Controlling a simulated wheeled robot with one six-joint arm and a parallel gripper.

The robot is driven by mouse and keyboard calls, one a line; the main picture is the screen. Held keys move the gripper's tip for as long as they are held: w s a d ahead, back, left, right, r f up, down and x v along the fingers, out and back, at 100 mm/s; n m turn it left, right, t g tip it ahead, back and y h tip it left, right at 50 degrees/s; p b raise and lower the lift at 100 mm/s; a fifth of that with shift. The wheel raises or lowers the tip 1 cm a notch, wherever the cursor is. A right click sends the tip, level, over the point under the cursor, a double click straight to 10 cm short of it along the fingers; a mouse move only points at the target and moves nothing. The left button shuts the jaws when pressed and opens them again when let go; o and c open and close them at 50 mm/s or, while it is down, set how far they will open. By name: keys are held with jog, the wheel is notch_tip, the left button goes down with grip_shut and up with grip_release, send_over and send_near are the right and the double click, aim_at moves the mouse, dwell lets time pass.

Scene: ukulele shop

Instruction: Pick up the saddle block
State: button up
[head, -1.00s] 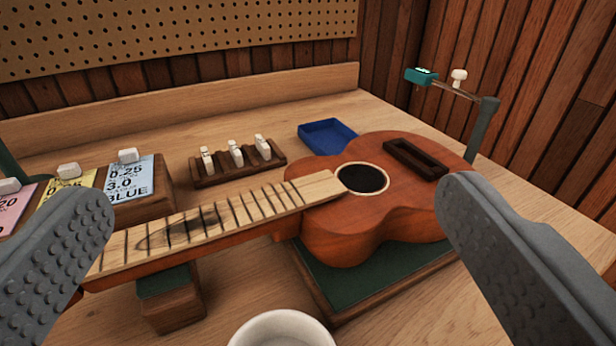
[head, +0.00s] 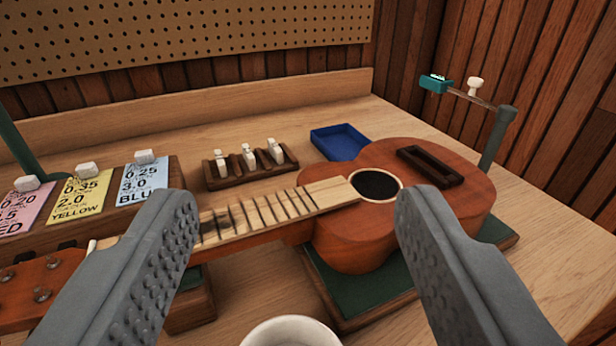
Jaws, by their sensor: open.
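Several small white pieces are in view, and I cannot tell for certain which is the saddle block. White upright pieces (head: 248,157) stand in a dark wooden rack (head: 222,181) behind the neck. The left finger hides part of the neck.
A blue tray (head: 340,142) sits behind the ukulele. A white cup (head: 290,332) stands at the front edge of view. A post at right carries a teal clamp (head: 436,84) and white knob (head: 475,87). Bare bench lies behind the rack.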

jog(key=shift+w+r, duration=0.1)
jog(key=shift+w, duration=0.1)
jog(key=c, duration=0.3)
jog(key=w+g, duration=0.2)
jog(key=w, duration=0.3)
jog(key=w+a+r+n+g, duration=0.1)
jog(key=w+g, duration=0.1)
jog(key=w, duration=0.3)
jog(key=w+a+r+n+g+y, duration=0.1)
jog(key=w+g, duration=0.1)
jog(key=w, duration=0.3)
jog(key=shift+a, duration=0.2)
jog(key=shift+c, duration=0.5)
jog(key=n+g, duration=0.3)
jog(key=g, duration=0.4)
send_near(247, 150)
jog(key=f, duration=0.1)
jog(key=w+f, duration=0.1)
jog(key=f, duration=0.1)
jog(key=shift+w+a+y, duration=0.15)
jog(key=shift+w+y, duration=0.1)
jog(key=shift+y, duration=0.15)
jog(key=shift+d+x, duration=0.1)
jog(key=shift+x, duration=1.25)
jog(key=shift+d+x, duration=0.15)
jog(key=shift+x, duration=1.2)
